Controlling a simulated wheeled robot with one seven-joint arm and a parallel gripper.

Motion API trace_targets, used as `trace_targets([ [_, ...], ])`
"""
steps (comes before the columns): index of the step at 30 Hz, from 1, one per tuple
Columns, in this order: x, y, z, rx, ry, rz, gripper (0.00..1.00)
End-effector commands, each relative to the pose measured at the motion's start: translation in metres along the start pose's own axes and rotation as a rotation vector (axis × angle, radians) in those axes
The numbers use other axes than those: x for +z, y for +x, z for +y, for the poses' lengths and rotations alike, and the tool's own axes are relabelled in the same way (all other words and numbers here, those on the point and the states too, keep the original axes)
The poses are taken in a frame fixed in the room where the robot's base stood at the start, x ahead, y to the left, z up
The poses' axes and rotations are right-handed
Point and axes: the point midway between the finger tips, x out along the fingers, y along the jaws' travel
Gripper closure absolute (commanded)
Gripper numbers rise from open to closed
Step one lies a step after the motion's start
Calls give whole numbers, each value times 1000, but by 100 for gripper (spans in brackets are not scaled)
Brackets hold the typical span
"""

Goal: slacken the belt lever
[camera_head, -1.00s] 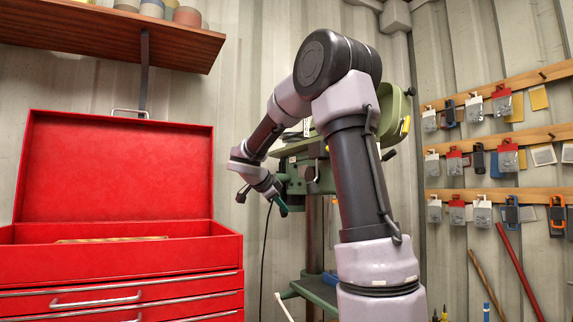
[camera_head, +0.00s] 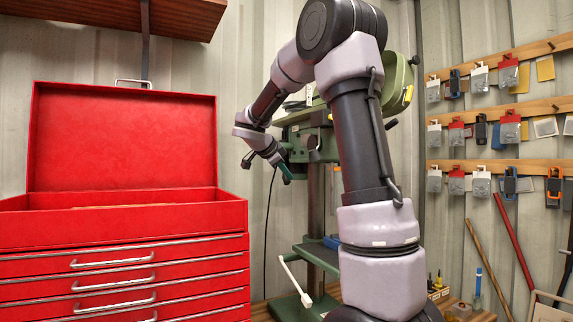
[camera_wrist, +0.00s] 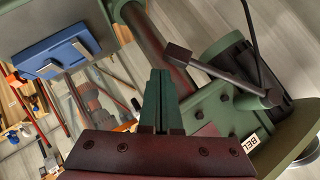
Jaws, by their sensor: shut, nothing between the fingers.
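The green drill press (camera_head: 402,85) stands behind my arm in the head view, which hides much of it. In the wrist view, a dark lever with a block-shaped end (camera_wrist: 222,76) runs across its green housing (camera_wrist: 215,118), near a white label with "BEL" readable (camera_wrist: 250,143); I take this to be the belt lever. My gripper (camera_wrist: 160,75) has its teal fingers shut together and empty, left of the lever and apart from it in the picture. In the head view, my gripper (camera_head: 286,173) is at the left side of the press head.
A red tool chest (camera_head: 125,230) with its lid up stands at the left. A blue vice (camera_wrist: 65,48) shows in the wrist view. Pegboard rails (camera_head: 500,115) with hanging packets line the right wall. A wooden shelf (camera_head: 180,15) is above the chest.

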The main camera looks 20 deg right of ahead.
Motion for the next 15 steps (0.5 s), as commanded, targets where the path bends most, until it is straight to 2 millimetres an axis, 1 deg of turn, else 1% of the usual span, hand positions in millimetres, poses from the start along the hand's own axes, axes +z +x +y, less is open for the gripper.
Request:
trace_targets([
  [1,-7,-5,0,-3,5,1,100],
  [4,-18,-14,3,-6,9,3,100],
  [6,-18,-29,8,-9,7,1,100],
  [10,-16,-43,10,-7,8,1,100],
  [15,-17,-74,18,-9,9,3,100],
])
